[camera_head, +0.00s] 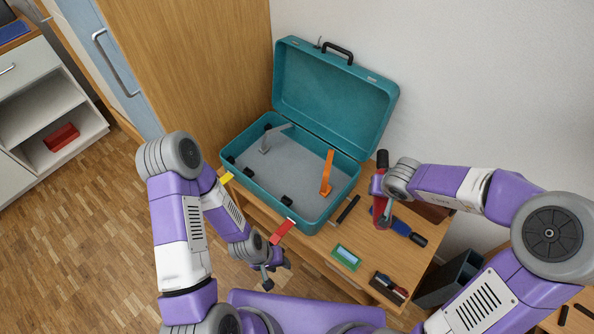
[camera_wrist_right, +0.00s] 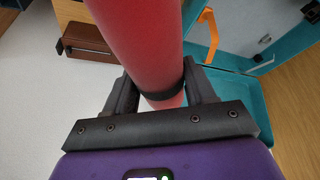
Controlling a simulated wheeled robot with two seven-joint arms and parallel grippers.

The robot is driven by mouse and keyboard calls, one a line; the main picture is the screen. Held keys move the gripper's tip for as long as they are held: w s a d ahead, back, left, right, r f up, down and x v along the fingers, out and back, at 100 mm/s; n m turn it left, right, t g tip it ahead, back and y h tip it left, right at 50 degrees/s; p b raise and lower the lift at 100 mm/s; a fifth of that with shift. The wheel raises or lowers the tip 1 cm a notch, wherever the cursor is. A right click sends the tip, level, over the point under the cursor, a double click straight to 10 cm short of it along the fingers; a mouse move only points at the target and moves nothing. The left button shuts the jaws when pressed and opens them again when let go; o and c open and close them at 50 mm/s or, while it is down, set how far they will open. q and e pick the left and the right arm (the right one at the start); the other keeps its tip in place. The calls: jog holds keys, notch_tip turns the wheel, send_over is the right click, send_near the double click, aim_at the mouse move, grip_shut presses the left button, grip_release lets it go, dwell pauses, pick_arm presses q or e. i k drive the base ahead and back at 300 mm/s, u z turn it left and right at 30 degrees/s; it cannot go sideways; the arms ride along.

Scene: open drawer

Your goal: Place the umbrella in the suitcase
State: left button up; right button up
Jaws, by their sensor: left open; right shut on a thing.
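The teal suitcase (camera_head: 245,172) stands open on the wooden table, its lid (camera_head: 335,95) raised at the back. My right gripper (camera_head: 379,187) is shut on the red umbrella (camera_head: 377,184), a rolled cylinder with a black end. It is held upright to the right of the suitcase, outside it. In the right wrist view the umbrella (camera_wrist_right: 145,45) passes between the fingers of the right gripper (camera_wrist_right: 163,98), with a dark band at the grip. My left gripper (camera_head: 271,277) is open and empty, low in front of the suitcase.
Inside the suitcase are an orange upright piece (camera_head: 327,175) and a grey one (camera_head: 271,137). A blue object with black ends (camera_head: 401,227), a black stick (camera_head: 348,208), a green box (camera_head: 346,257) and a dark item (camera_head: 388,287) lie on the table (camera_head: 372,252).

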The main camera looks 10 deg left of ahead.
aim_at(303, 178)
jog(key=u, duration=0.75)
jog(key=k, duration=1.05)
jog(key=u, duration=1)
jog(key=i, duration=1.55)
jog(key=z, duration=1.55)
jog(key=i, duration=0.85)
jog(key=z, duration=0.9)
